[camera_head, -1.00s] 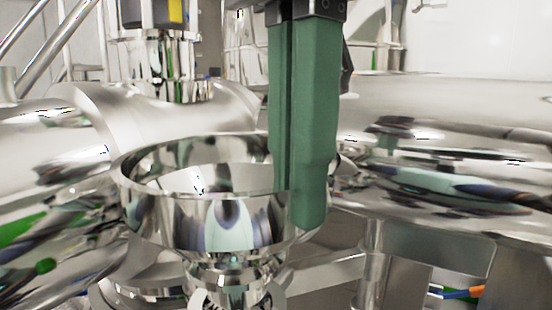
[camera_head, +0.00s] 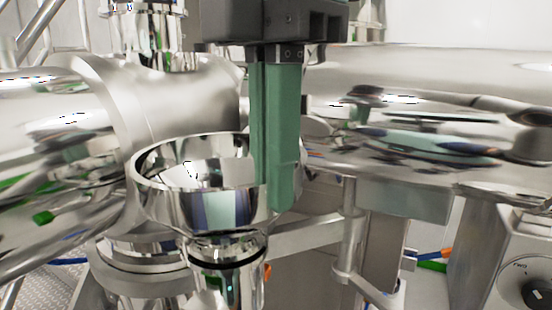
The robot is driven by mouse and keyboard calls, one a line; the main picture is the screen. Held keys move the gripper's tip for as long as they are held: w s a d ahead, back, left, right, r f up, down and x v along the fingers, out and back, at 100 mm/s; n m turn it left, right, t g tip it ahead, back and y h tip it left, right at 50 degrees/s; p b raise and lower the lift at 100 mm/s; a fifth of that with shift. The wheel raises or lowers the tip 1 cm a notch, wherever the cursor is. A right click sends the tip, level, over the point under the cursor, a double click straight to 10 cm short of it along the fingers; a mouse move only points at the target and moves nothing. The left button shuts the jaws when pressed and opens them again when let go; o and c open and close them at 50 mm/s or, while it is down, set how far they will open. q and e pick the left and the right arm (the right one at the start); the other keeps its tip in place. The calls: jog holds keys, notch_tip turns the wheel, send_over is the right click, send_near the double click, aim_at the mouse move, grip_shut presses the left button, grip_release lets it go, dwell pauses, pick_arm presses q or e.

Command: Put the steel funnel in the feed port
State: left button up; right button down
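The steel funnel (camera_head: 165,205) is a shiny, mirror-like bowl in the middle of the head view, with its mouth facing up. My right gripper (camera_head: 272,195) comes down from above with green fingers, close together at the funnel's right rim. One finger appears inside the bowl and the other outside, so the rim looks pinched between them. Below the bowl is a narrower steel neck with a dark ring; I cannot tell whether it is all funnel or partly a fitting beneath. A round steel flange (camera_head: 130,275) lies low and left, partly hidden; I cannot tell if it is the feed port. My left gripper is not in view.
Large polished steel vessels stand left (camera_head: 50,130) and right (camera_head: 430,110), close to the funnel. A vertical steel post (camera_head: 349,230) stands right of it. A grey box with a dark knob (camera_head: 515,260) is at the lower right.

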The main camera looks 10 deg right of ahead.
dwell(0.3)
jog(key=c, duration=1.5)
grip_release()
jog(key=shift+c, duration=0.2)
jog(key=o, duration=0.5)
jog(key=shift+o, duration=0.2)
